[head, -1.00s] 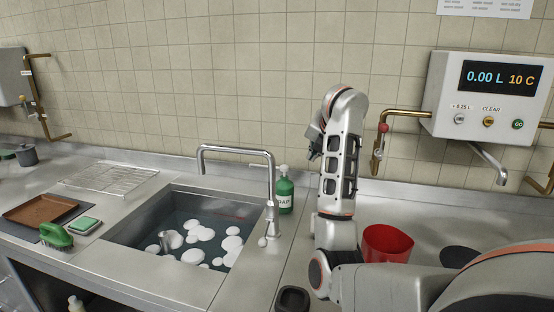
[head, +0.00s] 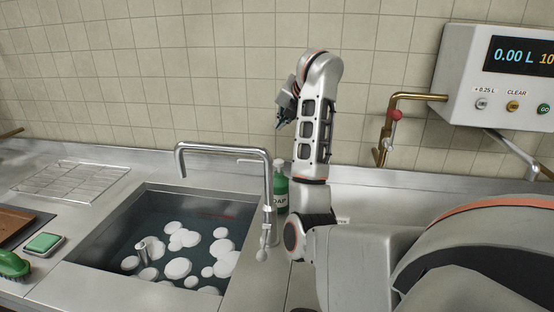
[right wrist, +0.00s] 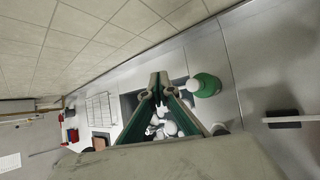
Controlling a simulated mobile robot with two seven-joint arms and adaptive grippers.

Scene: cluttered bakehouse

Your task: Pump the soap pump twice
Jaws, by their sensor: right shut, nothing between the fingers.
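The green soap bottle (head: 282,197) stands behind the sink's right rear corner, with a white pump head (head: 279,163) on top. The tap and my right arm partly cover it in the head view. In the right wrist view the bottle (right wrist: 207,86) is seen from above, with the white pump head (right wrist: 193,85) just right of the fingertips. My right gripper (head: 280,121) is up in the air above the pump head in the head view, apart from it. Its fingers (right wrist: 158,80) are shut and empty in the right wrist view. My left gripper is not in view.
The curved tap (head: 267,190) rises close to the bottle's left. The sink (head: 70,267) holds water, white foam and a metal cup (head: 143,256). A wire rack (head: 72,182), green sponge (head: 43,243) and green brush (head: 12,264) lie left. A water dispenser (head: 455,90) hangs right.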

